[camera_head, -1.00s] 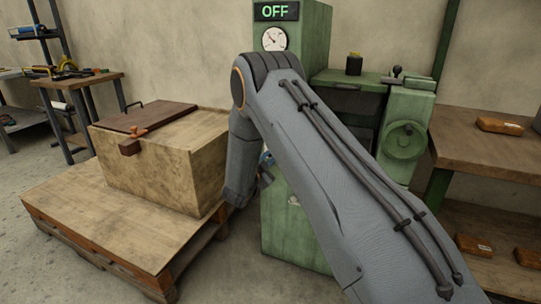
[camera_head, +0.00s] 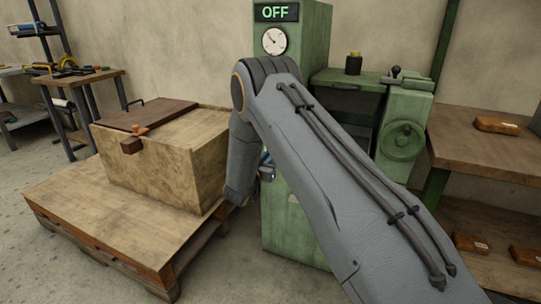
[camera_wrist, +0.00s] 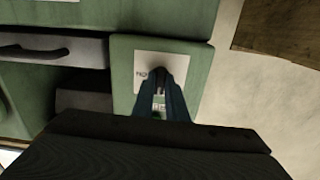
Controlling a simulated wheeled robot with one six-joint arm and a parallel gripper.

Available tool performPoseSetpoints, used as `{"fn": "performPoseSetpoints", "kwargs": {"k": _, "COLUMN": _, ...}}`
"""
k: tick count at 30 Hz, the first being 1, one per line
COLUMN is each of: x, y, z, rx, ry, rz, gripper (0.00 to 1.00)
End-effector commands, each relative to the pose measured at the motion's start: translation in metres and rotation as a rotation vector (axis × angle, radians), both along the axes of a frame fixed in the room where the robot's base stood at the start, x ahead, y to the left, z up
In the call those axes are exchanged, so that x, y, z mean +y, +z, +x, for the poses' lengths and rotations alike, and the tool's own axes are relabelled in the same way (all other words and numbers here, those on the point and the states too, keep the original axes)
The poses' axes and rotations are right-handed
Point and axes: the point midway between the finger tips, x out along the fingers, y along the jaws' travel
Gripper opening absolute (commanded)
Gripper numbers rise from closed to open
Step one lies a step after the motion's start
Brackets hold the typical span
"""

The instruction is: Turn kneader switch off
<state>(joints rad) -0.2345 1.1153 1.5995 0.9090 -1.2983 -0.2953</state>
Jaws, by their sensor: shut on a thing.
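The kneader is a green machine (camera_head: 322,48) with a lit display (camera_head: 276,12) reading "OFF" and a round gauge (camera_head: 273,41) below it. In the wrist view, a white label plate (camera_wrist: 145,62) on a green panel (camera_wrist: 125,55) carries lettering partly covered by my fingers. My gripper (camera_wrist: 159,82) has its blue fingers closed around a small dark switch lever (camera_wrist: 160,78) in front of the plate. In the head view my arm covers the switch, and only part of my gripper (camera_head: 267,168) shows beside the machine's green front.
A wooden chest (camera_head: 192,165) stands on a pallet (camera_head: 88,235) to the left. A green handwheel unit (camera_head: 402,130) is right of my arm. A wooden shelf bench (camera_head: 480,150) with packages stands at the far right. Bare floor lies in front of the machine.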

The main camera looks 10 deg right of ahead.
Motion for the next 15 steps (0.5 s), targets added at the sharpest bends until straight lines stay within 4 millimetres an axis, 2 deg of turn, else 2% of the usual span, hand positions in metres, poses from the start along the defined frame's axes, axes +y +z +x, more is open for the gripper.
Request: {"fn": "performPoseSetpoints", "kwargs": {"k": 15, "x": 0.0002, "y": -0.0004, "z": -0.0001, "rx": 0.018, "ry": 0.0, "rz": -0.024, "gripper": 0.0}}
